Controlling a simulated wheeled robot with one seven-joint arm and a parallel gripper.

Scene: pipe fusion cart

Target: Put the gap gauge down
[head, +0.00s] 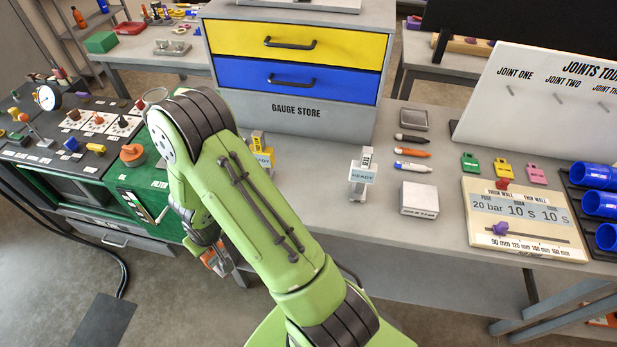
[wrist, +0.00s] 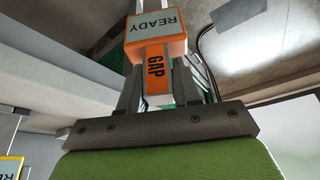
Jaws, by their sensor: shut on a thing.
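The gap gauge (wrist: 156,66) is orange and white, marked GAP and READY. In the wrist view it sits between the two grey fingers of my gripper (wrist: 157,88), which is shut on it. In the head view my gripper (head: 214,258) hangs low behind my green arm, in the space between the green cart and the grey bench. A bit of the orange gauge (head: 219,265) shows there; the rest is hidden by the arm.
A white gauge marked READY (head: 362,178) stands on the grey bench (head: 322,190). A yellow gauge (head: 261,151) stands left of it, partly behind my arm. The gauge store (head: 298,115) stands behind. The green cart (head: 115,190) is at left. Bare bench shows around the white gauge.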

